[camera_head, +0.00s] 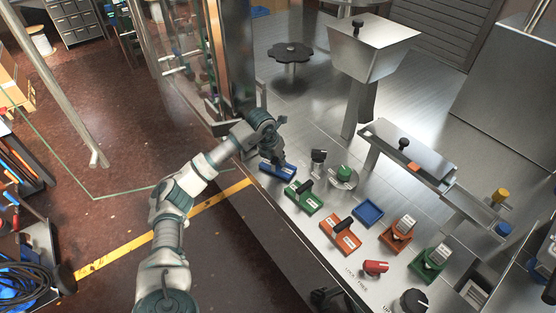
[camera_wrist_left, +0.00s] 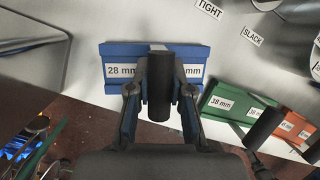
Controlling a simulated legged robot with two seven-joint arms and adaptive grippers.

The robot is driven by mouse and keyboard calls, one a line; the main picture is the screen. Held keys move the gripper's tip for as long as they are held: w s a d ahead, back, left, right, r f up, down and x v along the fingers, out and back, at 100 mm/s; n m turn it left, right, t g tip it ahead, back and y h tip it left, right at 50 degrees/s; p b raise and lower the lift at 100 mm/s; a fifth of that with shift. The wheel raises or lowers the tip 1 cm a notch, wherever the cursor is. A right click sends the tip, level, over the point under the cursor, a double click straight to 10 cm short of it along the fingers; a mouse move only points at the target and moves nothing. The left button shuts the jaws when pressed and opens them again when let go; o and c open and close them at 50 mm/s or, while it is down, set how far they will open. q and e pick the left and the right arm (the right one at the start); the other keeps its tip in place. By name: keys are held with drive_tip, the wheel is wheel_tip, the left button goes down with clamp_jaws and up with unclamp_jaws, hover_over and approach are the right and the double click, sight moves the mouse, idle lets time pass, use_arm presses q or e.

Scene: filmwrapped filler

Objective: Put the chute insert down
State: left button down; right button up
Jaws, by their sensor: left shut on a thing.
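The blue chute insert (camera_wrist_left: 112,68), labelled 28 mm, has a black upright handle (camera_wrist_left: 160,85). My left gripper (camera_wrist_left: 160,100) is shut on that handle, with one finger on each side. In the head view the blue insert (camera_head: 270,169) is at the near left edge of the steel table, under my left gripper (camera_head: 278,157). I cannot tell whether its underside touches the table. A green insert (camera_head: 302,199) labelled 38 mm and an orange insert (camera_head: 340,234) stand in line beside it, each with a black handle. My right gripper is not seen.
A small blue tray (camera_head: 368,212) looks empty. Orange (camera_head: 397,235) and green (camera_head: 432,260) blocks, a green knob (camera_head: 344,173) and a red knob (camera_head: 375,268) stand near the inserts. A metal hopper (camera_head: 377,45) rises behind. Bare steel (camera_head: 300,110) lies beyond the gripper.

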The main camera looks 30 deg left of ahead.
use_arm(q)
drive_tip(key=shift+a+f, duration=0.1)
drive_tip(key=shift+f, duration=0.1)
drive_tip(key=c, duration=1.1)
unclamp_jaws()
drive_tip(key=shift+o, duration=0.2)
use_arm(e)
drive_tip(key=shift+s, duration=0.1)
use_arm(q)
drive_tip(key=v, duration=1.1)
drive_tip(key=shift+s+r, duration=0.15)
drive_tip(key=shift+r, duration=0.3)
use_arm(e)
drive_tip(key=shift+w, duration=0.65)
